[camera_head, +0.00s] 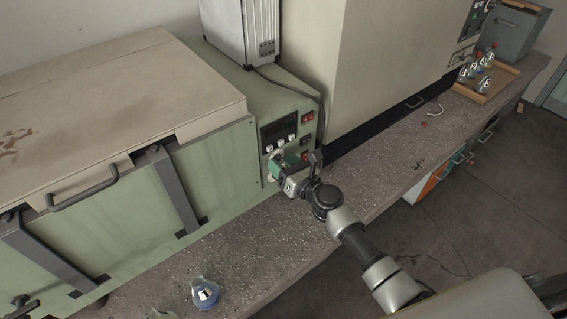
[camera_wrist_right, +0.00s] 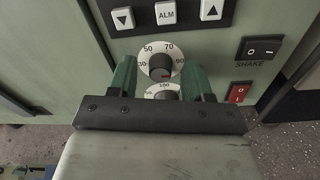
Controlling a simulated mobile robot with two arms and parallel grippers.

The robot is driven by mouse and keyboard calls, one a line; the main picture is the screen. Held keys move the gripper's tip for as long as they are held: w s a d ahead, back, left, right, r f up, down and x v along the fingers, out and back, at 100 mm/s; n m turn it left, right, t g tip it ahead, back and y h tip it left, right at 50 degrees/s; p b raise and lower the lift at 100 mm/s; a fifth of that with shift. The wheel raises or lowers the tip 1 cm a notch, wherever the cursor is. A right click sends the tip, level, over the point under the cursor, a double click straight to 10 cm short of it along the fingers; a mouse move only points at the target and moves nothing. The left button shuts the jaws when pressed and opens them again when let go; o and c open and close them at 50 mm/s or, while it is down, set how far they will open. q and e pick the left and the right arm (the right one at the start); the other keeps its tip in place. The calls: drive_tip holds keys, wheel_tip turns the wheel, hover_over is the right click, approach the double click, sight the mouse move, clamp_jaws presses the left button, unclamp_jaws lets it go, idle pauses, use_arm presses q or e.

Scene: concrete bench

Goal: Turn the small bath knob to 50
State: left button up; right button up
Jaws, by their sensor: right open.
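The upper dial (camera_wrist_right: 147,54) is in the right wrist view, on the green bath's front panel. It has a white scale with 30, 50 and 70 readable and a dark round knob (camera_wrist_right: 160,66) at its centre. A red mark shows at the knob's lower right, away from 50. A second dial (camera_wrist_right: 162,87) sits just below, mostly hidden by my gripper. My right gripper (camera_wrist_right: 160,78) is open, its green fingers left and right of the dials.
Buttons (camera_wrist_right: 166,13) sit above the dials, with a black SHAKE switch (camera_wrist_right: 263,48) and a red switch (camera_wrist_right: 238,93) to the right. The bath has a beige lid (camera_head: 110,80). A blue flask (camera_head: 205,292) stands on the bench front. A tray (camera_head: 487,84) of flasks is far right.

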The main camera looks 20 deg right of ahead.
drive_tip(key=shift+c, duration=0.3)
drive_tip(key=c, duration=0.9)
drive_tip(key=shift+o, duration=0.2)
